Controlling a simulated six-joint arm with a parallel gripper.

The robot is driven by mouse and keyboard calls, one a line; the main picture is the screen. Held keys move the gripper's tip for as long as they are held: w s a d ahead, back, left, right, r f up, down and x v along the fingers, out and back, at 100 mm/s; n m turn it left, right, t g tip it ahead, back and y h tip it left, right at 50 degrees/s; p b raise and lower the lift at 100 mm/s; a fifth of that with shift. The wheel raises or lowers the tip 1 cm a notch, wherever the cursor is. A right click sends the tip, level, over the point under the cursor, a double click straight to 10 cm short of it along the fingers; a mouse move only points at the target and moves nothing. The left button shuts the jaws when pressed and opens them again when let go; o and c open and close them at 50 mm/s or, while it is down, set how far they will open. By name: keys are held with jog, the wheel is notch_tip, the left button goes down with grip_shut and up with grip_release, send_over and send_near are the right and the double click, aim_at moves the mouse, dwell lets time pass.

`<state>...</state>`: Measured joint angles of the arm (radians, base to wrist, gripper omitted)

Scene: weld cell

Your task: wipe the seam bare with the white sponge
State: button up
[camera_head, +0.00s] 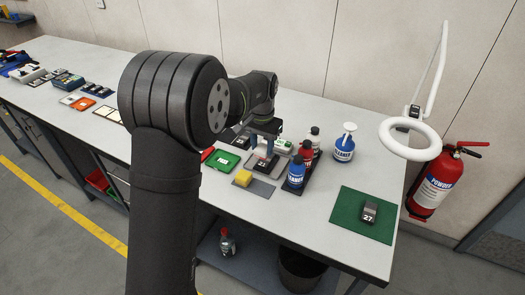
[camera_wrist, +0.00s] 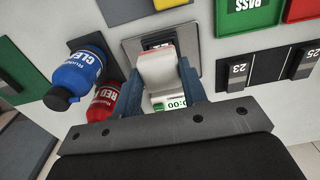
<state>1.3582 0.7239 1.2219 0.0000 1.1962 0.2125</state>
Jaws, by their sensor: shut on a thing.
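My gripper (camera_wrist: 160,85) is shut on the white sponge (camera_wrist: 158,70), a pale block with a reddish far edge, held between two blue fingers. In the head view my gripper (camera_head: 268,147) is over a dark workpiece marked 21 (camera_head: 265,163) on a grey plate (camera_head: 259,187). In the wrist view the sponge is in front of the dark workpiece (camera_wrist: 158,42) and hides most of it. The seam cannot be made out. I cannot tell whether the sponge touches the workpiece.
A blue cleaner bottle (camera_wrist: 77,73) and a red bottle (camera_wrist: 103,103) stand close beside my gripper. A yellow sponge (camera_head: 243,178) lies in front. A green PASS tray (camera_head: 222,160) is left; a green mat (camera_head: 345,222) bears workpiece 27 (camera_head: 369,212). A blue spray bottle (camera_head: 344,148) stands behind.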

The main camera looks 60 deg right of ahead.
jog(key=shift+r, duration=1.75)
